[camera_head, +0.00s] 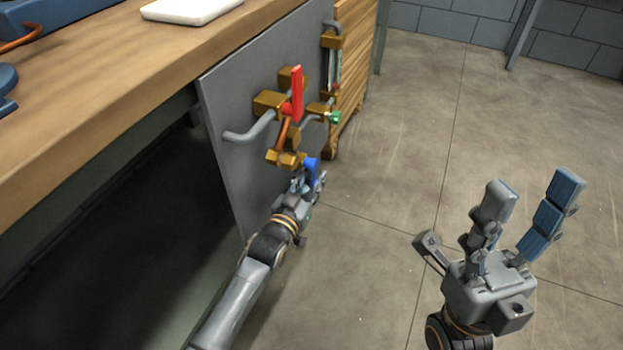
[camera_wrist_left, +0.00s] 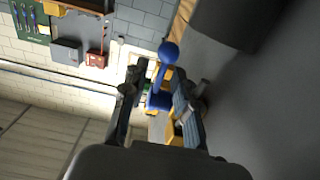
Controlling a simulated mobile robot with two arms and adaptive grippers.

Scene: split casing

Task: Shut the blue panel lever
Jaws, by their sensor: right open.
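The blue panel lever (camera_head: 311,163) is low on the grey upright panel (camera_head: 228,172), below the brass fittings. In the left wrist view the lever (camera_wrist_left: 168,52) shows a round knob and a thin shaft leading to a blue base. My left gripper (camera_head: 310,181) is right at the lever and partly hides it. In the left wrist view its fingers (camera_wrist_left: 158,100) stand apart on either side of the lever; I cannot tell whether they touch it. My right gripper (camera_head: 533,187) is open and empty, over the floor at the right.
A red lever (camera_head: 296,95) and a green handle (camera_head: 334,117) are on the panel's brass fittings near the blue one. A wooden worktop (camera_head: 120,85) runs above the panel at left. A wooden crate-like unit (camera_head: 352,70) stands beyond. The floor at right is clear.

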